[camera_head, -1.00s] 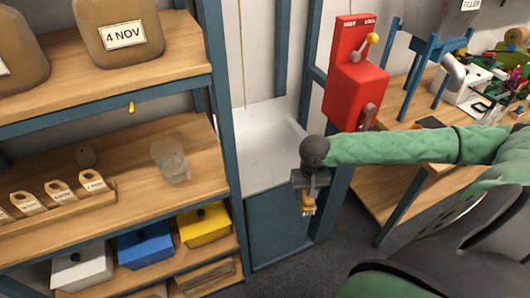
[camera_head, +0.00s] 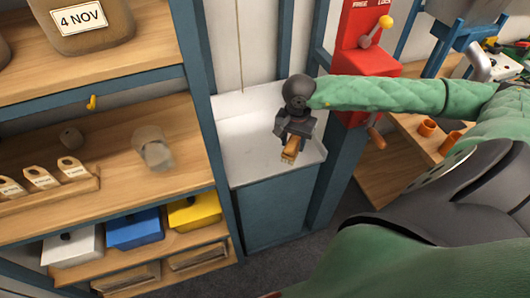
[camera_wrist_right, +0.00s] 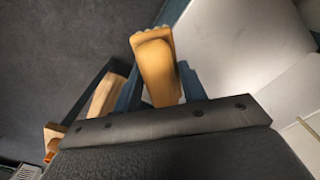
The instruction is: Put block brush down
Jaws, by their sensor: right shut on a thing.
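The block brush (camera_head: 291,149) is a small brown wooden block with pale bristles. My right gripper (camera_head: 290,140) is shut on it and holds it over the front part of a white tray-like surface (camera_head: 245,150) in the head view. In the right wrist view the brush (camera_wrist_right: 158,70) sits between the two dark blue fingers (camera_wrist_right: 160,85), its bristle end pointing away from the palm. I cannot tell whether the brush touches the white surface. My left gripper is not in view.
Wooden shelves (camera_head: 150,118) with a glass (camera_head: 152,148), tags and coloured boxes stand to the left. A red lever box (camera_head: 362,60) is on the blue post at right. A wooden bench (camera_head: 400,165) with orange cups (camera_head: 428,128) lies further right.

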